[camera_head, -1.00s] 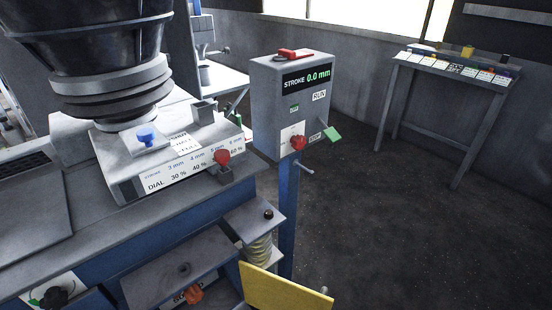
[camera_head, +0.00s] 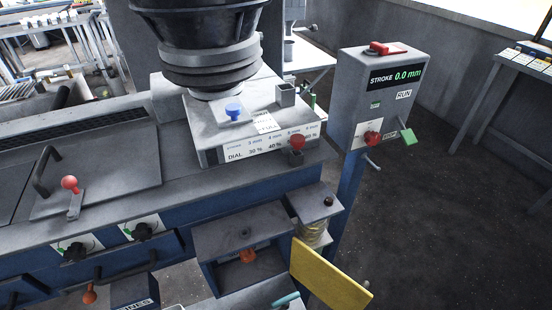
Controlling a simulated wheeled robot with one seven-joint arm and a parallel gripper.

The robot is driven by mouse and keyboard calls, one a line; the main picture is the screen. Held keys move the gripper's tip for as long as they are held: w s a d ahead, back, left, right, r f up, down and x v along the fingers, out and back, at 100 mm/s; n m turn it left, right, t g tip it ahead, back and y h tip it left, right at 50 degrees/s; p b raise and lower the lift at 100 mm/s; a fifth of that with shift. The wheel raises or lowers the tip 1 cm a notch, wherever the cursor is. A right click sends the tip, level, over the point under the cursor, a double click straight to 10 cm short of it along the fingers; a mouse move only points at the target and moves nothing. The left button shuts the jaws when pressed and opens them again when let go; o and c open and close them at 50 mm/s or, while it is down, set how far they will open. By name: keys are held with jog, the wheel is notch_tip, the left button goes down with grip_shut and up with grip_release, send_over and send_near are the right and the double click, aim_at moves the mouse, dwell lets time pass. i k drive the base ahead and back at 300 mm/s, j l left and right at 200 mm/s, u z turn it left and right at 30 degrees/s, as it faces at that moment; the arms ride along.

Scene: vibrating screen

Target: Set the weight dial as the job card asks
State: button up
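A label strip on the grey box (camera_head: 265,142) lists stroke in mm against dial percentages, such as 30 % and 40 %. My gripper is not in view.
A control box (camera_head: 385,95) on a blue post reads STROKE 0.0 mm, with a red knob (camera_head: 372,138) and green tab (camera_head: 408,135). A black hopper (camera_head: 210,35) stands above the grey box. A table with cards (camera_head: 530,60) is far right. Dark floor between is clear.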

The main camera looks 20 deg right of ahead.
aim_at(247, 255)
jog(key=l+u, duration=0.2)
jog(key=u, duration=0.65)
jog(key=l+u, duration=0.25)
jog(key=l, duration=0.2)
jog(key=k+l+u, duration=0.3)
jog(key=l+u, duration=0.25)
jog(key=l, duration=0.3)
jog(key=k+l+u, duration=0.3)
jog(key=k+l, duration=0.3)
jog(key=l, duration=0.2)
jog(key=k+l+u, duration=0.1)
jog(key=k+l, duration=0.2)
jog(key=l, duration=0.25)
jog(key=k+l, duration=0.3)
jog(key=l, duration=0.2)
jog(key=k+l, duration=0.35)
jog(key=l, duration=0.15)
jog(key=i+j, duration=0.55)
jog(key=i, duration=0.15)
jog(key=i+j, duration=1.15)
jog(key=i, duration=0.25)
jog(key=j+u, duration=0.05)
